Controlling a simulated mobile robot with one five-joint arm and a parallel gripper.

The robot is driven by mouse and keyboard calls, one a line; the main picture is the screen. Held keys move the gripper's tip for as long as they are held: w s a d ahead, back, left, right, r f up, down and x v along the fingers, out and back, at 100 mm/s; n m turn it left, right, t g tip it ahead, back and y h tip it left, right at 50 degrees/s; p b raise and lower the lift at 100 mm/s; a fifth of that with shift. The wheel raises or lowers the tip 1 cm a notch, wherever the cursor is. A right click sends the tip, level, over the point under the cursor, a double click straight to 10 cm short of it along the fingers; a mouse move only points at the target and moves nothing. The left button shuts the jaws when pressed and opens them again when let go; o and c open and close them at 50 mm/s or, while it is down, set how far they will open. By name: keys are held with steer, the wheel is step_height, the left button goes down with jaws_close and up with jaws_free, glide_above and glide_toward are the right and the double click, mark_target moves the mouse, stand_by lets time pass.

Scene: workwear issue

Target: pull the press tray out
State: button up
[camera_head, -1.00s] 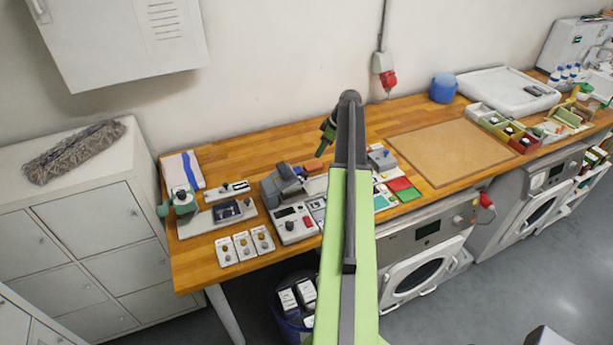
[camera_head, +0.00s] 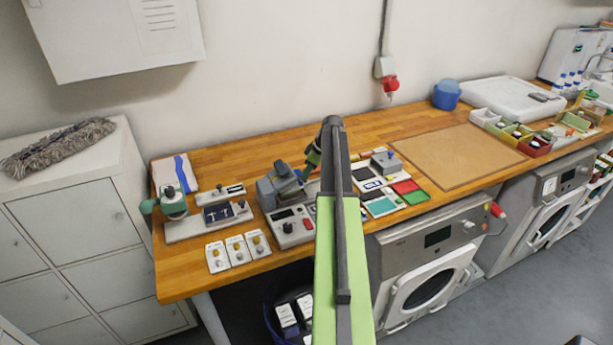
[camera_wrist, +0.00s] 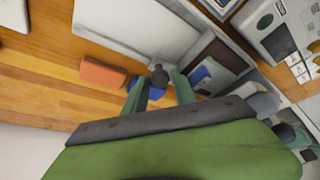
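A grey press (camera_head: 279,187) with a boxy control unit (camera_head: 293,226) in front stands on the wooden counter, left of my arm. My gripper (camera_head: 312,158) is low over the counter behind the press's right side, partly hidden by my arm. In the wrist view my gripper (camera_wrist: 160,92) has its two green fingers apart. A dark round knob (camera_wrist: 158,76) shows between them, with gaps on both sides. I cannot tell whether the fingers touch it. An orange block (camera_wrist: 102,73) lies left of the fingers. I cannot make out the press tray for certain.
A green-topped device (camera_head: 172,201) and several white cards (camera_head: 238,249) are left of the press. Coloured trays (camera_head: 380,205) and a small grey device (camera_head: 385,161) are to the right. Bare wood lies behind the press; a brown mat (camera_head: 458,155) is farther right.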

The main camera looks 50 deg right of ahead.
jaws_close()
stand_by(1.2)
